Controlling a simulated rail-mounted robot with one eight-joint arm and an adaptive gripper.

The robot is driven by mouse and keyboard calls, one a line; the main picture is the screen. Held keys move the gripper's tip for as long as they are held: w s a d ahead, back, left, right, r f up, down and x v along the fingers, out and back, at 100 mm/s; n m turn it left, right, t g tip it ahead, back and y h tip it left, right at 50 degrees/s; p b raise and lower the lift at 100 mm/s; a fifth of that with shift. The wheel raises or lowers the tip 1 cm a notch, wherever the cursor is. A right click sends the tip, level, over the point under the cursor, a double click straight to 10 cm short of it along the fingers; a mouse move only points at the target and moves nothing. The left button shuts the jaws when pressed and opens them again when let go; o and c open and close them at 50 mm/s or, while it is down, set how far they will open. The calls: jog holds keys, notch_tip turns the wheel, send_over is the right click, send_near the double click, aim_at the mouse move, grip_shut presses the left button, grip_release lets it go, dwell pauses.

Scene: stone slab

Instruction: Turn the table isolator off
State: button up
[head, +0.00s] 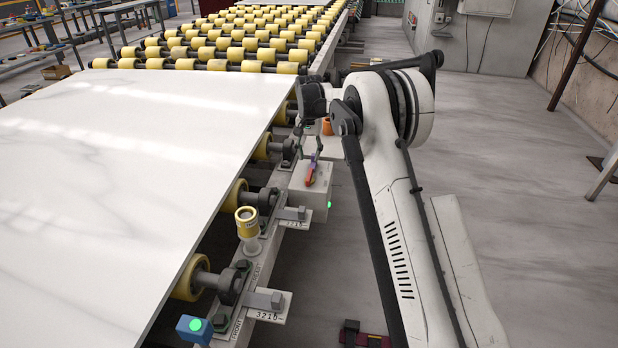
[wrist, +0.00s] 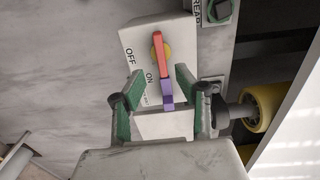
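The table isolator is a pale box (head: 308,198) on the side of the roller table in the head view. It also fills the top middle of the wrist view (wrist: 134,38). Its rotary handle (wrist: 158,52) is red with a purple end, on a yellow round base. The purple end lies beside the ON label (wrist: 150,77); the OFF label (wrist: 130,57) is further up and left. My gripper (wrist: 159,80) is open, with green-padded fingers on either side of the handle's purple end. A gap shows on both sides, and I see no clear contact.
A large white slab (head: 130,150) lies on the yellow rollers left of the isolator. A yellow-topped post (head: 247,224) and a blue box with a green light (head: 195,328) stand nearer along the rail. Open floor (head: 510,180) is on the right.

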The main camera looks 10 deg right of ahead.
aim_at(309, 175)
notch_tip(309, 175, down, 10)
jog(key=shift+r+b, duration=0.15)
jog(key=shift+b, duration=0.3)
jog(key=shift+c, duration=0.5)
grip_shut()
